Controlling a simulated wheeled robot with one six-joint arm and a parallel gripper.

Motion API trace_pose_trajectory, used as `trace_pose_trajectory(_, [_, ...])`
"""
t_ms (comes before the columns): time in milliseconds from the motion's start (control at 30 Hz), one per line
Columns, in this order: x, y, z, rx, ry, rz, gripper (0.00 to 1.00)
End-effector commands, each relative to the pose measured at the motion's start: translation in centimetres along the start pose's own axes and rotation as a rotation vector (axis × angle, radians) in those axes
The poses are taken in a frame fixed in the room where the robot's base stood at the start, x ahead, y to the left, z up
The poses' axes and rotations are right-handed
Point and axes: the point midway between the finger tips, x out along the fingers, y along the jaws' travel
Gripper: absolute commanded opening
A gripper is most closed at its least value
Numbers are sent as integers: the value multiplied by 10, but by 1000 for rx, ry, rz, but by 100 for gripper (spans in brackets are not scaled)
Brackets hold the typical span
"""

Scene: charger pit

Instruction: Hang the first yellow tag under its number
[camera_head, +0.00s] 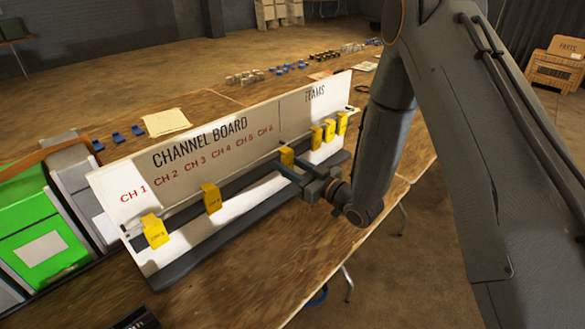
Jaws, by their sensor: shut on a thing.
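The white channel board (135,172) stands on the wooden table with red labels CH 1 to CH 6 and a TEAMS section at right. A yellow tag (155,231) hangs below CH 1, and another yellow tag (211,199) hangs roughly below CH 3. My gripper (287,166) is shut on a third yellow tag (287,155), just below and right of CH 6, near the divider line. I cannot tell whether this tag touches the rail. Several yellow tags (329,131) hang close together under TEAMS. The print on the tags is too small to read.
A green box (45,235) with grey sides stands against the board's left end. Behind the board lie blue pieces (120,137), a pale paper pad (166,122) and rows of small parts (290,68).

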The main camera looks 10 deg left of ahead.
Motion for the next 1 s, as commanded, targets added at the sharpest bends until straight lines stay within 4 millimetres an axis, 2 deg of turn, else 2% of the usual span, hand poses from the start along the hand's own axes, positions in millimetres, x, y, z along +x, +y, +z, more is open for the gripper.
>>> trace_pose_trajectory(633, [41, 0, 0, 0, 1, -1, 14])
trace_pose_trajectory(1000, [40, 0, 13, 0, 0, 0, 14])
